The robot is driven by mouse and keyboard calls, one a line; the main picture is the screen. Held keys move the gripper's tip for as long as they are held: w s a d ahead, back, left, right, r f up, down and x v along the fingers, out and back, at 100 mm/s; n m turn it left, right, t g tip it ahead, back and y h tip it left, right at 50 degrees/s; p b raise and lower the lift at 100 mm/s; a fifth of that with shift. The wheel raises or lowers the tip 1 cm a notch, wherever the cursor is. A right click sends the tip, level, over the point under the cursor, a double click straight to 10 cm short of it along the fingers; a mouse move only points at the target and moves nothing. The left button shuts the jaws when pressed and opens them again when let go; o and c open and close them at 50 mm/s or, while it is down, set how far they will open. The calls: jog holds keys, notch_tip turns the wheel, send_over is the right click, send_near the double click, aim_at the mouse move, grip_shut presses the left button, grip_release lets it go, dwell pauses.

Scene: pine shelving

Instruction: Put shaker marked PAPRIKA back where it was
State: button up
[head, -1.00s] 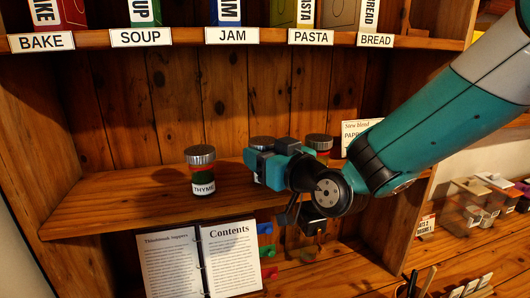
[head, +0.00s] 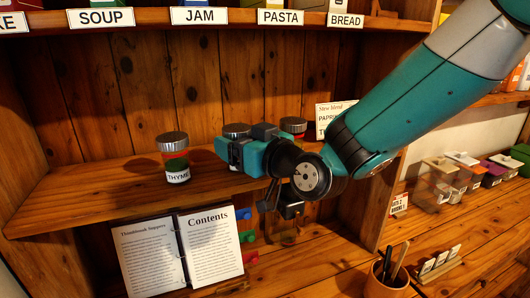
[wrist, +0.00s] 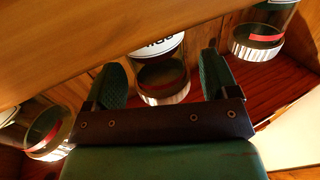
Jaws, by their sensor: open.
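Several shakers with silver lids stand on the middle shelf. The THYME shaker (head: 174,160) is at the left. A second shaker (head: 237,130) is mostly hidden behind my gripper (head: 232,152), and a third (head: 293,126) stands to its right. No PAPRIKA label shows on any shaker. In the wrist view my gripper (wrist: 160,80) is open, with one finger on each side of a shaker (wrist: 163,80). Its label is partly cut off and I cannot read it surely. Contact is not clear. Other shakers stand at left (wrist: 45,132) and right (wrist: 262,38).
A "Stew blend" card (head: 333,112), its text partly hidden, stands at the shelf's right. An open book (head: 178,250) leans below the shelf. A pen cup (head: 388,278) and clear boxes (head: 440,180) are at right. The shelf left of THYME is clear.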

jog(key=s+d+f+g+h+b, duration=0.2)
jog(key=s+d+f+g, duration=0.2)
jog(key=s, duration=0.5)
jog(key=s+d+f+g+h+b, duration=0.2)
jog(key=s+d+f+g, duration=0.2)
jog(key=s, duration=0.5)
jog(key=s+d+f+g+h+b, duration=0.2)
jog(key=s+d+g, duration=0.4)
jog(key=s, duration=0.3)
notch_tip(320, 180, down, 2)
jog(key=shift+s+d+f+m+h, duration=0.2)
jog(key=shift+d+m+h, duration=0.2)
jog(key=shift+h, duration=0.2)
